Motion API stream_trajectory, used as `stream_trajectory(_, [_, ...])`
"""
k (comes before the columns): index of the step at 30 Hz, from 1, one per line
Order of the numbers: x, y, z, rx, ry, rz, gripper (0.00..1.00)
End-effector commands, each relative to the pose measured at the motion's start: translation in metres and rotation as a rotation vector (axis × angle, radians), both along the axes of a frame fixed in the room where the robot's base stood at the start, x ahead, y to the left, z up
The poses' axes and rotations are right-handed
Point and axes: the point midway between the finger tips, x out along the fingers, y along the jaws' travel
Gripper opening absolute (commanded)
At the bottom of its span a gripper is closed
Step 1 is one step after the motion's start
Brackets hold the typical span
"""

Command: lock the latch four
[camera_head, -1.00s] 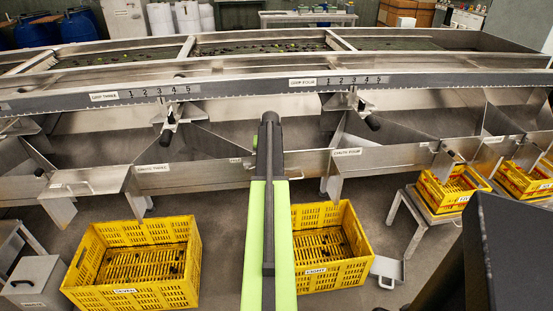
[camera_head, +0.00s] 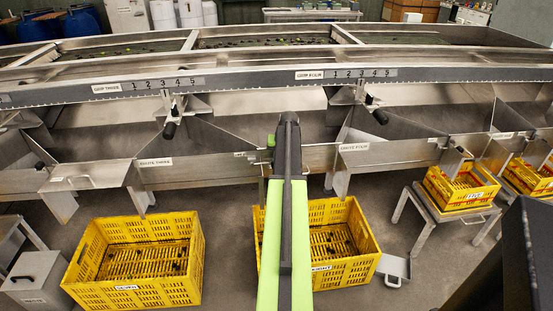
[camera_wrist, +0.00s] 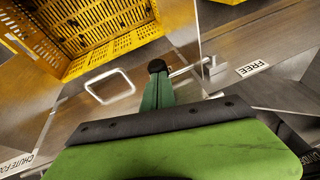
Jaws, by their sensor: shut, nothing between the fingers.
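In the wrist view, my gripper (camera_wrist: 157,70) is shut and empty, its dark tip pointing away from me. Just right of the tip is a thin metal rod with a small upright bracket, which looks like the latch (camera_wrist: 207,68). A "FREE" label (camera_wrist: 252,68) lies to its right. I cannot tell whether the tip touches the rod. The chute four label (camera_wrist: 16,164) is at lower left, and a pale loop handle (camera_wrist: 110,86) is left of the fingers. In the head view, chute four (camera_head: 354,147) is right of my arm, which hides most of the latch area.
A yellow crate (camera_head: 346,270) stands on the floor below chute four, and another (camera_head: 130,288) is to the left. Smaller yellow crates (camera_head: 460,188) sit on stands at right. The sizer's metal frame (camera_head: 230,80) spans the view behind my arm.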

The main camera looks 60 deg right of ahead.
Motion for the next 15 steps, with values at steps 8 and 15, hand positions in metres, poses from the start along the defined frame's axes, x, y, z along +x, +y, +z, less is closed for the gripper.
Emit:
stream_trajectory(8, [0.0, 0.0, 0.0, 0.0, 0.0, 0.0, 0.0])
stream_trajectory(15, [0.004, 0.004, 0.02, 0.0, -0.001, 0.002, 0.0])
